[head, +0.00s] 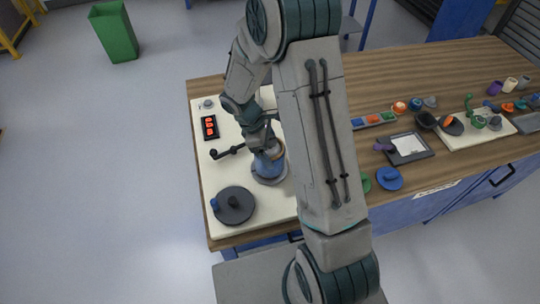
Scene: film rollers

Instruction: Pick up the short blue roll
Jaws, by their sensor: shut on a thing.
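A short blue roll (265,165) stands upright at a round grey base (270,181) on the cream board. My gripper (267,148) reaches down onto its top from above and is shut on it. A tan or orange patch shows beside the fingers at the roll's top. The fingers and arm partly hide the roll's upper end, so the exact grip and any gap below the roll cannot be told.
The cream board (222,165) also holds a dark round plate (236,206), a black crank and a red-buttoned box (209,127). My arm hides the table's middle. To the right are a grey tray (408,148), a blue lidded piece (389,179) and several small coloured parts.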

